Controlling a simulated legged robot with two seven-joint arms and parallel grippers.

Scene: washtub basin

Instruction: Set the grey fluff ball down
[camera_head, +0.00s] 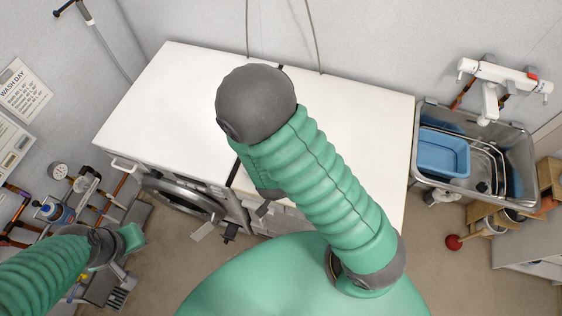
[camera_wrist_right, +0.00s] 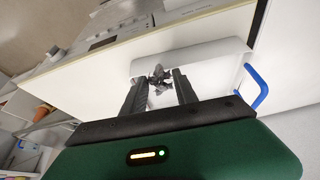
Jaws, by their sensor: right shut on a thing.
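The grey fluff ball (camera_wrist_right: 160,80) is a small, dark, ragged clump between the two fingers of my right gripper (camera_wrist_right: 159,88) in the wrist view. That gripper is shut on it, in front of a white surface. In the head view my right arm covers the middle of the picture, and I cannot make out the fluff ball there. My left gripper (camera_head: 122,268) is low at the left, away from the machines; its finger opening is unclear.
White machine tops (camera_head: 180,85) fill the middle, with a round door (camera_head: 180,198) in front. A metal sink (camera_head: 525,150) at the right holds a blue basin (camera_head: 443,152). Pipes and a gauge (camera_head: 60,171) are at the left. A blue handle (camera_wrist_right: 256,87) shows beside my right gripper.

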